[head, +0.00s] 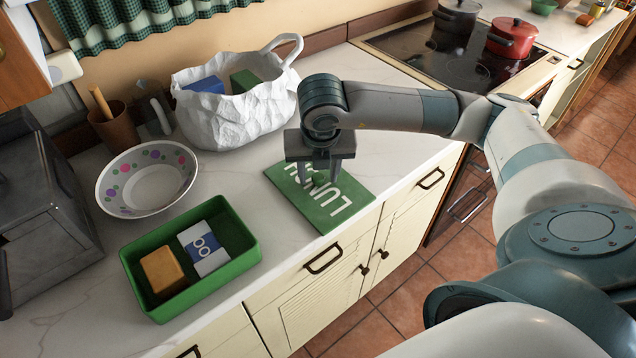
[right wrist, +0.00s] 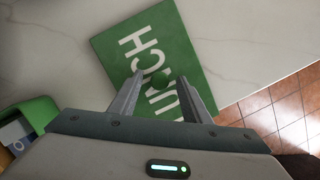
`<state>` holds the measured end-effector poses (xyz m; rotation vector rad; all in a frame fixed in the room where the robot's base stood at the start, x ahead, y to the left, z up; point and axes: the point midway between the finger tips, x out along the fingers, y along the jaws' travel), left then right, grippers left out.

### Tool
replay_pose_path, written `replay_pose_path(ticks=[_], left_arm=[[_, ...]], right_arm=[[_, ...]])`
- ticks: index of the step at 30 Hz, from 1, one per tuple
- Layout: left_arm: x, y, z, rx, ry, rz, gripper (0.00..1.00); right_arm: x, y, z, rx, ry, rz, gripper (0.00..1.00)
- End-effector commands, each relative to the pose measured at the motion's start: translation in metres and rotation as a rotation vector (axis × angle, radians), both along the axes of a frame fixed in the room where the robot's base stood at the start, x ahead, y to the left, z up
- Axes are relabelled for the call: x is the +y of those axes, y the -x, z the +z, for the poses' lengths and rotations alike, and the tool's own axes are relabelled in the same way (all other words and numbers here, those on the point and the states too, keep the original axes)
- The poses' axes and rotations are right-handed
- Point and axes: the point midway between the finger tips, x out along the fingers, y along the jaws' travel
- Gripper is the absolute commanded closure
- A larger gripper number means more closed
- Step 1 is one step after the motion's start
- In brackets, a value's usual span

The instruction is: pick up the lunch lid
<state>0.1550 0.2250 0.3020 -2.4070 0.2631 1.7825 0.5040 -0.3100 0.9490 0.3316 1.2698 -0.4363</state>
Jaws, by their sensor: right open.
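The lunch lid (head: 340,204) is a flat green panel with white lettering, lying on the pale counter. Part of the lid's lettering is hidden by the gripper. My left gripper is not in view.
A green lunch box (head: 133,270) holding an orange block and a blue-and-white carton stands left of the lid. A dotted bowl (head: 147,180), a white basket (head: 225,120) and a toaster oven are further back. The counter's front edge is close to the lid.

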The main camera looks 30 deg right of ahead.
Motion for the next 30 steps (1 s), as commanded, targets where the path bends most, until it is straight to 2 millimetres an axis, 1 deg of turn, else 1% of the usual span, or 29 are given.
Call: replay_pose_path(ticks=[3, 4, 5, 6, 8, 9, 18, 22, 26, 29, 30], left_arm=[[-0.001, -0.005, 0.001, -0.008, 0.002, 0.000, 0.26], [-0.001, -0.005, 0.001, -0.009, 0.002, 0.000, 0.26], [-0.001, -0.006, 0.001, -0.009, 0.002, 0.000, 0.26], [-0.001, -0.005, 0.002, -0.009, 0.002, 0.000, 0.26], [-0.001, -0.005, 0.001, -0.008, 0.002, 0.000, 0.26], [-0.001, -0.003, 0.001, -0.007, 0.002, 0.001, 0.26], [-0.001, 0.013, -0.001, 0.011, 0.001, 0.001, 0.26], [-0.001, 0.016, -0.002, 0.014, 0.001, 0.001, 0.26], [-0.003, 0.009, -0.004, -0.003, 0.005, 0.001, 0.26], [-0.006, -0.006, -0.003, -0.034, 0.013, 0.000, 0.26], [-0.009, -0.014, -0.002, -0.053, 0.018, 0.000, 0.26]], right_arm=[[0.000, 0.000, 0.000, 0.000, 0.000, 0.000, 0.57], [0.000, 0.000, 0.000, 0.000, 0.000, 0.000, 0.59], [0.000, 0.000, 0.000, 0.000, 0.000, 0.000, 0.66], [0.000, 0.000, 0.000, 0.000, 0.000, 0.000, 0.76], [0.000, 0.000, 0.000, 0.000, 0.000, 0.000, 0.90], [0.000, 0.000, 0.000, 0.000, 0.000, 0.000, 1.00], [0.000, 0.000, 0.001, 0.000, 0.000, 0.000, 1.00], [0.000, 0.000, 0.003, 0.000, -0.001, 0.000, 1.00], [0.001, -0.001, 0.010, -0.002, -0.001, 0.001, 1.00], [0.000, -0.001, 0.020, -0.004, -0.001, 0.001, 1.00], [0.001, -0.001, 0.025, -0.004, -0.001, 0.000, 1.00]])
